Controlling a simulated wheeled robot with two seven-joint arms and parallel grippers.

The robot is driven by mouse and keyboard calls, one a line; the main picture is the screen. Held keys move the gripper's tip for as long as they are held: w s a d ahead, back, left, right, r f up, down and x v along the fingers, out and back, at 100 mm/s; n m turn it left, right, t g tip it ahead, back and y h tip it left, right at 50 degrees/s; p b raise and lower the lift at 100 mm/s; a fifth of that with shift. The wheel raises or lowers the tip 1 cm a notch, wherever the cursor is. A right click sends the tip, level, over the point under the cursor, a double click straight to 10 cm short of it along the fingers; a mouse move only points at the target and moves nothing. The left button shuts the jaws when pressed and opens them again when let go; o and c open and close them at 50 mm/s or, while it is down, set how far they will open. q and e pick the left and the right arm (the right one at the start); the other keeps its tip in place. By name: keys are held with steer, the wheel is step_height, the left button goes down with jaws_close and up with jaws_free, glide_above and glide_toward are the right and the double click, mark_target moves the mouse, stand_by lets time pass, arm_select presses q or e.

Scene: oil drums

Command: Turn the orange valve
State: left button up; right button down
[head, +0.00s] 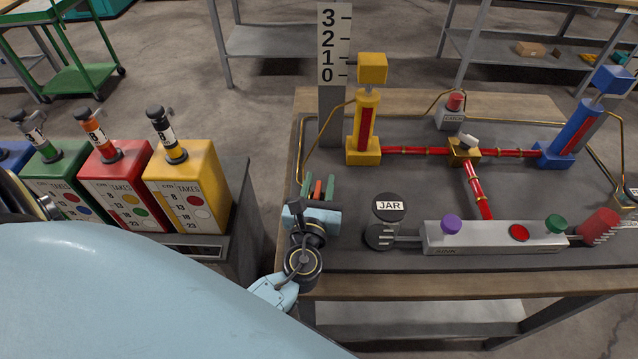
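No plainly orange valve wheel stands out. The nearest match is the orange-banded black tap (97,125) on top of the red box (117,188) at the left. My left gripper (314,206) is over the left edge of the workbench (440,287), well to the right of that tap and apart from it. Short green and orange sticks (318,188) show just beyond the gripper; I cannot tell whether it touches them. Its fingers are too small and overlapped to show whether they are open. My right gripper cannot be made out.
A yellow box (187,188) and a green box (62,182) with similar taps flank the red one. The bench bears a yellow column (365,125), a blue column (570,135), red pipes (415,150) and a grey button panel (490,238). A numbered post (333,45) stands behind.

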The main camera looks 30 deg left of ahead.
arm_select(q)
steer(key=shift+s, duration=0.1)
steer(key=b+v, duration=0.1)
steer(key=v, duration=1.2)
steer(key=shift+s, duration=0.15)
